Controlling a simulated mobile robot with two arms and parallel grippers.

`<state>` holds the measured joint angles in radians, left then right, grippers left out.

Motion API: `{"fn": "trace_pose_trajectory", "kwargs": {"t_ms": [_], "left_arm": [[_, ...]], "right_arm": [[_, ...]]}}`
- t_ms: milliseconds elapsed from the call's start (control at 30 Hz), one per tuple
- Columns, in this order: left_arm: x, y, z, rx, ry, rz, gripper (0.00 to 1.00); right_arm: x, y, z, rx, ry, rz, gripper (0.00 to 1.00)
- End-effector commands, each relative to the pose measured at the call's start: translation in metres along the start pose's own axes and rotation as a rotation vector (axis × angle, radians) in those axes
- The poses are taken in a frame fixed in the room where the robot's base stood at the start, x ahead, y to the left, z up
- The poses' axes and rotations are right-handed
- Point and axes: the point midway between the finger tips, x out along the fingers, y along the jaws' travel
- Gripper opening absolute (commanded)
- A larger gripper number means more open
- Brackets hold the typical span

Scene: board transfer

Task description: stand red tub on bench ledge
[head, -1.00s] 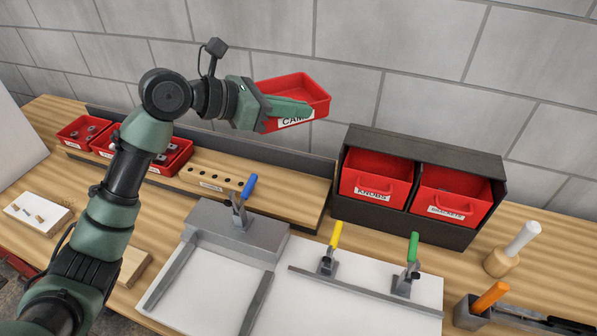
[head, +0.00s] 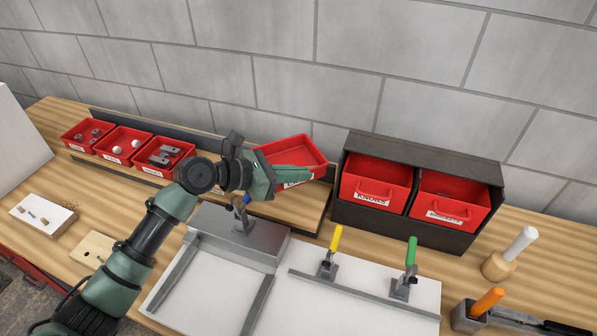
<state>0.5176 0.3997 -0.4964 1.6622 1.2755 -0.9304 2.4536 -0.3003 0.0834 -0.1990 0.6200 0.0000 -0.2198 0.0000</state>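The red tub (head: 295,152) is an open tray with a white label on its front, mostly covered by my gripper. My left gripper (head: 290,178) is shut on its front wall, with one green finger along the outside. The tub is at the right part of the wooden bench ledge (head: 220,197), left of the black cabinet. Whether its base touches the ledge or hangs just above it, I cannot tell. My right gripper is not in view.
Three red tubs with small parts stand on the ledge's left part, the nearest one (head: 166,155) beside my arm. A black cabinet (head: 335,207) with two red bins stands close right. Toggle clamps with blue, yellow (head: 336,238) and green (head: 412,250) handles stand in front.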

Motion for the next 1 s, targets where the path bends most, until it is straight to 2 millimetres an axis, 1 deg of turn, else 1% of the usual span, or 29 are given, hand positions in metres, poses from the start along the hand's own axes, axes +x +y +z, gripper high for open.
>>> {"fn": "trace_pose_trajectory", "kwargs": {"t_ms": [200,533,667,700,733,767,1000], "left_arm": [[0.0,0.0,0.0,0.0,-0.001,0.0,0.0],[0.004,0.0,-0.009,-0.001,0.0,0.0,0.0],[0.004,0.0,-0.01,0.0,0.0,0.0,0.0],[0.004,0.0,-0.011,0.0,0.001,0.0,0.14],[0.004,0.0,-0.011,0.0,0.001,0.0,0.22],[0.004,0.0,-0.011,0.0,0.001,0.0,0.24],[0.004,0.0,-0.011,0.0,0.001,0.0,0.24]], "right_arm": [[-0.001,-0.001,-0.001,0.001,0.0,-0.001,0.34],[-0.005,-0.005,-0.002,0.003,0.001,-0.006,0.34],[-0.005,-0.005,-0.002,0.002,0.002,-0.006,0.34],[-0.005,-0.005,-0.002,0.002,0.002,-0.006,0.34],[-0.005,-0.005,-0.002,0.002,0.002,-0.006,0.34],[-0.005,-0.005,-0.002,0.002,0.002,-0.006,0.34],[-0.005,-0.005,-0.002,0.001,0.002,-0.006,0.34]]}}
